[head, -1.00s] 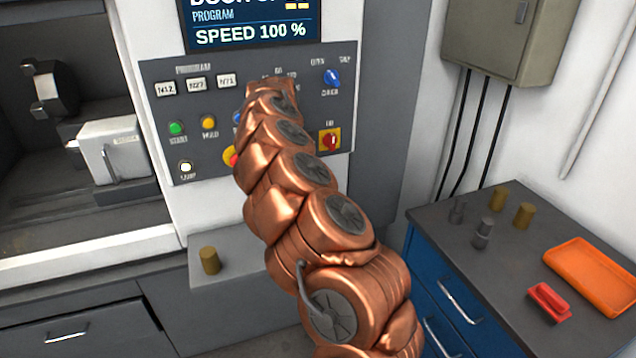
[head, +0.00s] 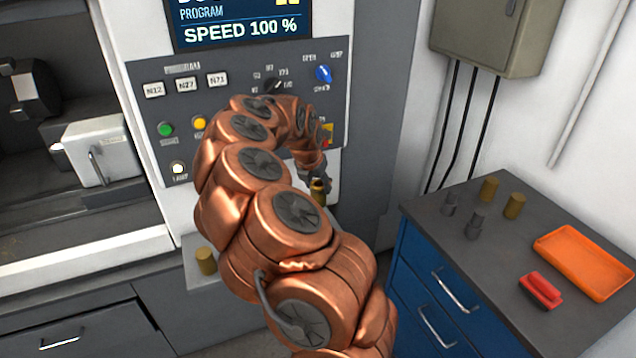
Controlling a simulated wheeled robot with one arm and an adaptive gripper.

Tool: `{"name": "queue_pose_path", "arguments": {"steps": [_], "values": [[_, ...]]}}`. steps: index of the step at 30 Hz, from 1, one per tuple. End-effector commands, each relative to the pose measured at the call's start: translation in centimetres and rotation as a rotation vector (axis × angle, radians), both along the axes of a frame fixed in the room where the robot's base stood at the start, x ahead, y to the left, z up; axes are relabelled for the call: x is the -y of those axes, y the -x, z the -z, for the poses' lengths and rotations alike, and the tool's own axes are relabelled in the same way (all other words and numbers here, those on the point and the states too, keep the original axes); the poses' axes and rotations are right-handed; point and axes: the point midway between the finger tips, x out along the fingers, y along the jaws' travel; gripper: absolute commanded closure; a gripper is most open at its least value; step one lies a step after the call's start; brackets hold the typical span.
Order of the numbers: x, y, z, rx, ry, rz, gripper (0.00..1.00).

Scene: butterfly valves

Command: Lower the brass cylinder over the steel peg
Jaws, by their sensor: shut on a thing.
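My gripper (head: 317,180) hangs at the end of my copper arm, in front of the control panel's lower right. It is shut on a brass cylinder (head: 318,192), held in the air; the fingers are small and partly hidden. Two grey steel-looking pegs, one farther back (head: 450,204) and one nearer (head: 474,227), stand on the cabinet top, well to the right of my gripper. Two other brass cylinders, one behind (head: 489,189) and one at the right (head: 514,206), stand beside them. Another brass cylinder (head: 206,261) stands on the grey ledge at left, partly hidden by my arm.
The blue cabinet (head: 420,262) has a dark top (head: 491,258) with an orange tray (head: 548,240) and a red brush-like item (head: 541,290) at right. The control panel (head: 140,90) rises behind my arm. A grey wall box (head: 480,36) with cables hangs above the cabinet.

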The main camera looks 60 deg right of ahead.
Motion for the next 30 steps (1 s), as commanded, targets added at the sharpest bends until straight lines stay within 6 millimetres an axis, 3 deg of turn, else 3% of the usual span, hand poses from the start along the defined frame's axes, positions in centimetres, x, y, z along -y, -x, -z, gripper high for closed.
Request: {"name": "queue_pose_path", "arguments": {"steps": [30], "values": [[0.1, 0.0, 3.3, 0.001, 0.003, 0.003, 1.0]]}}
